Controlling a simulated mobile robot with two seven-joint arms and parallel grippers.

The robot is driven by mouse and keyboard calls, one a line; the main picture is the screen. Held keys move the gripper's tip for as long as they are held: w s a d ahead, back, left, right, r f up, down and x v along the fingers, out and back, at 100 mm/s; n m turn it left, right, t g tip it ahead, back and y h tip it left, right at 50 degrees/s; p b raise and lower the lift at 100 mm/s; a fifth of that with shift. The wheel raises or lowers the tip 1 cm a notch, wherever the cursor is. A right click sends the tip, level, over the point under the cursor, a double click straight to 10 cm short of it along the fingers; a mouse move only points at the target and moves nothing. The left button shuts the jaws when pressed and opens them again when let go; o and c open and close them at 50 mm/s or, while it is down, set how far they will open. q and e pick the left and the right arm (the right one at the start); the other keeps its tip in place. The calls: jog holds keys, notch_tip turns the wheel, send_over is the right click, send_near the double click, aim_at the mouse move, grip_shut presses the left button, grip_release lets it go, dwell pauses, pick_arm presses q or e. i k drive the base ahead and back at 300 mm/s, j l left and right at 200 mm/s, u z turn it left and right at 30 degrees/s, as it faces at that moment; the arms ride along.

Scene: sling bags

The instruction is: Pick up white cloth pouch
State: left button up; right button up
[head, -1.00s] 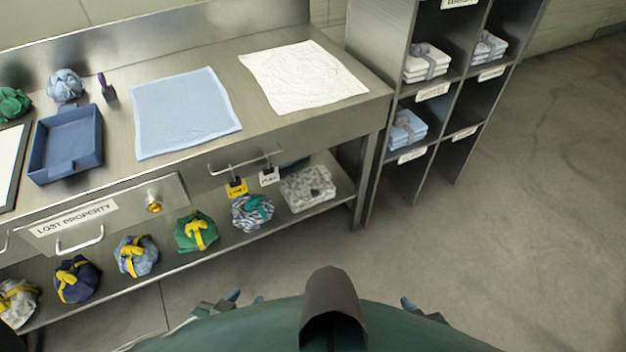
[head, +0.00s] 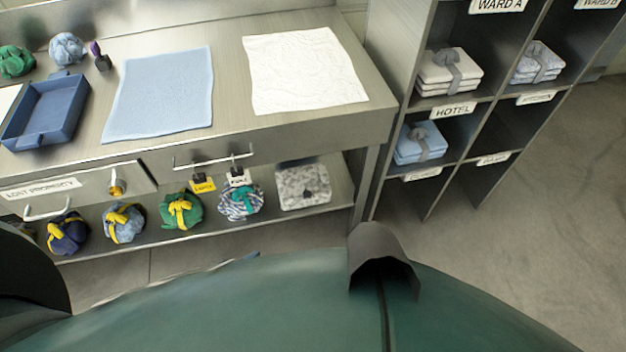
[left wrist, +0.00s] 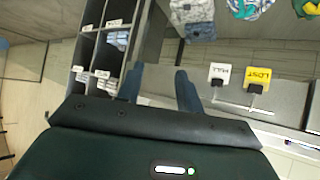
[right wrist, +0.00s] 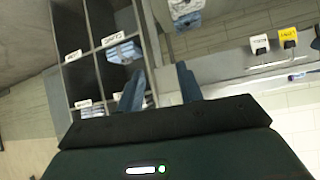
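A flat white cloth (head: 303,70) lies spread on the steel counter in the head view. No closed white pouch shows clearly; I cannot tell whether this cloth is the pouch. My left gripper (left wrist: 160,82) is open and empty in the left wrist view, facing the shelf unit and bench from a distance. My right gripper (right wrist: 160,82) is open and empty in the right wrist view, facing the same area. Both are apart from the cloth. In the head view my grippers are mostly hidden by my body.
A light blue cloth (head: 160,92) and blue tray (head: 47,112) lie on the counter. Several tied bundles, including a green one (head: 181,210), and a grey-white patterned stack (head: 303,187) sit on the lower shelf. A cubby unit (head: 392,75) stands right. Floor (head: 540,220) is clear.

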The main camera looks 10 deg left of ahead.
aim_at(287, 203)
jog(key=i+l, duration=0.15)
jog(key=l, duration=0.2)
jog(key=i+l+u, duration=0.15)
jog(key=l, duration=0.2)
jog(key=i+l, duration=0.15)
jog(key=l, duration=0.2)
jog(key=i+l+u, duration=0.15)
jog(key=i+l, duration=0.4)
jog(key=i, duration=0.15)
